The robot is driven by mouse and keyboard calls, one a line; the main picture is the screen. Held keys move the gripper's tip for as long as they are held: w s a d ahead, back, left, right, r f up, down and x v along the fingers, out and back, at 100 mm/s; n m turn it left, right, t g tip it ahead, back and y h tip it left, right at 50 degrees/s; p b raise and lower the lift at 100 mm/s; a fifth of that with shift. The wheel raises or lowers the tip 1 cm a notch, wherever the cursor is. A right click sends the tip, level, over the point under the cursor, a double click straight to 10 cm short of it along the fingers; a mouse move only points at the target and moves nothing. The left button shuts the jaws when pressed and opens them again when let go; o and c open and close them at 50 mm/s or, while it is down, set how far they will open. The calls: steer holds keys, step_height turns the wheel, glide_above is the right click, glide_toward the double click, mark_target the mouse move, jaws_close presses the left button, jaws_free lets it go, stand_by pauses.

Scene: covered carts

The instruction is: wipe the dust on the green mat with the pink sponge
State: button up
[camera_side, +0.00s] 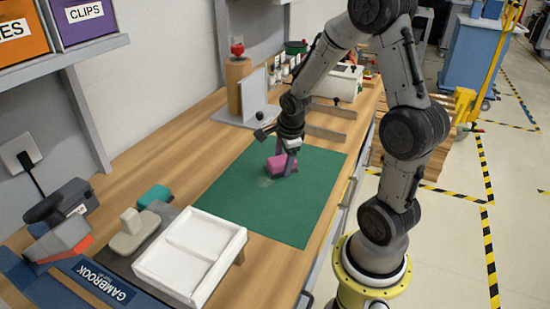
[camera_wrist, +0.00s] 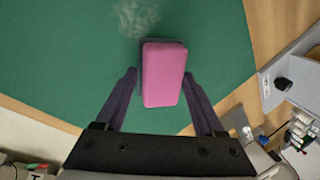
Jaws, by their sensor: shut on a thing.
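The green mat (camera_side: 305,222) lies flat on the wooden bench, and it fills much of the wrist view (camera_wrist: 50,60). The pink sponge (camera_side: 276,164) is at the mat's upper middle part and shows between my fingers in the wrist view (camera_wrist: 163,75). My gripper (camera_side: 289,163) points down and is shut on the sponge. In the wrist view its dark fingers (camera_wrist: 160,85) stand on both sides of the sponge. A pale patch of dust (camera_side: 264,182) is on the mat just beside the sponge; it lies beyond the sponge in the wrist view (camera_wrist: 134,16). I cannot tell whether the sponge touches the mat.
A white two-part tray (camera_side: 190,250) stands at the bench's near end, beside a beige block-like tool (camera_side: 134,232) and a teal block (camera_side: 154,196). A grey stand (camera_side: 254,98) and several bottles are behind the mat. The mat's near half is clear.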

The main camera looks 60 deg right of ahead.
steer(key=shift+s, duration=3.6)
steer(key=shift+s+d, duration=0.1)
steer(key=shift+s, duration=0.1)
steer(key=shift+d, duration=0.8)
steer(key=shift+w, duration=5.75)
steer(key=shift+w+d+r, duration=0.1)
steer(key=shift+r, duration=3.9)
